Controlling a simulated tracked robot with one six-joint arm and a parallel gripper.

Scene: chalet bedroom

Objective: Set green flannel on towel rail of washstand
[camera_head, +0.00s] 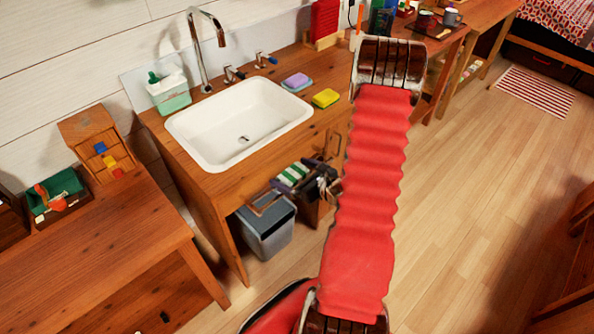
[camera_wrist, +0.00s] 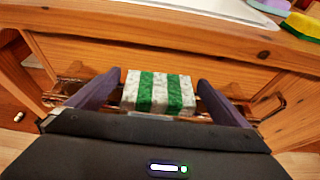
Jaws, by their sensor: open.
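The green flannel (camera_head: 293,174), striped green and white, is folded at the front of the washstand (camera_head: 215,190). In the wrist view the flannel (camera_wrist: 160,92) lies across the copper-coloured towel rail (camera_wrist: 272,104), whose ends show on both sides of it. My gripper (camera_wrist: 158,82) is open, with one dark finger to the left of the flannel and one to the right. Gaps show between the fingers and the cloth. In the head view my gripper (camera_head: 318,184) is partly hidden by my red arm. The flannel's underside is hidden.
A grey bin (camera_head: 266,228) stands below the rail. A wooden table (camera_head: 100,240) is at left. The floor at right is clear.

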